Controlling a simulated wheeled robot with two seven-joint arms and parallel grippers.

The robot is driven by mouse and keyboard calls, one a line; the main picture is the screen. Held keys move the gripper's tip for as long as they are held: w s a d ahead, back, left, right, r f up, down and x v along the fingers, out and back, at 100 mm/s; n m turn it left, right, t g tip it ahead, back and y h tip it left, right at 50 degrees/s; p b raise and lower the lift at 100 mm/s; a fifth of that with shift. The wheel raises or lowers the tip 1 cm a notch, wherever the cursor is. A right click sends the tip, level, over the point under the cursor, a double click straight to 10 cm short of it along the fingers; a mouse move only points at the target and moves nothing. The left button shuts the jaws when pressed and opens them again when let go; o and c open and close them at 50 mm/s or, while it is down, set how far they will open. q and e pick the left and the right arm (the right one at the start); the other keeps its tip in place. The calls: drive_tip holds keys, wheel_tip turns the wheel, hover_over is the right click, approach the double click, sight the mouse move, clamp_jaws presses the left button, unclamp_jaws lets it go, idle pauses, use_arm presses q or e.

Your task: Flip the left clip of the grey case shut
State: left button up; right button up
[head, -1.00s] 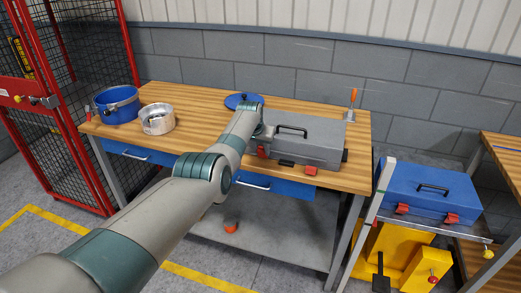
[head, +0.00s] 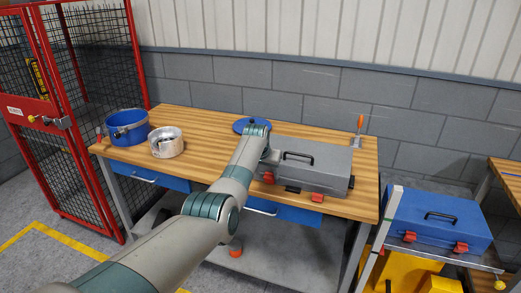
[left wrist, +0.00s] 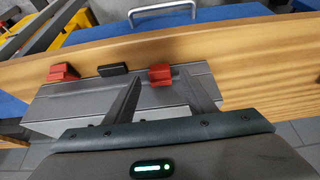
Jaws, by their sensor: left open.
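The grey case (head: 318,174) lies closed on the wooden workbench, its black handle on top. Its left clip (head: 268,178) and right clip (head: 317,197) are red and sit on the front edge, with a dark catch between them. The left wrist view shows the case (left wrist: 80,108) the other way round, so the left clip (left wrist: 160,74) is at the right there. My left gripper (left wrist: 162,82) is open, its fingers on either side of that clip, with no clear contact. In the head view the left gripper (head: 270,157) is partly hidden by its arm.
A blue pot (head: 127,128), a metal pot (head: 167,143) and a blue disc (head: 243,124) are on the workbench (head: 205,125). An orange-handled clamp (head: 359,128) stands behind the case. A blue case (head: 440,215) lies to the right. A red mesh cage (head: 75,90) is left.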

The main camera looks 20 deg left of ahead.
use_arm(q)
drive_tip(key=b+v, duration=0.2)
drive_tip(key=v, duration=1.3)
drive_tip(key=shift+b, duration=0.3)
drive_tip(key=shift+f, duration=0.1)
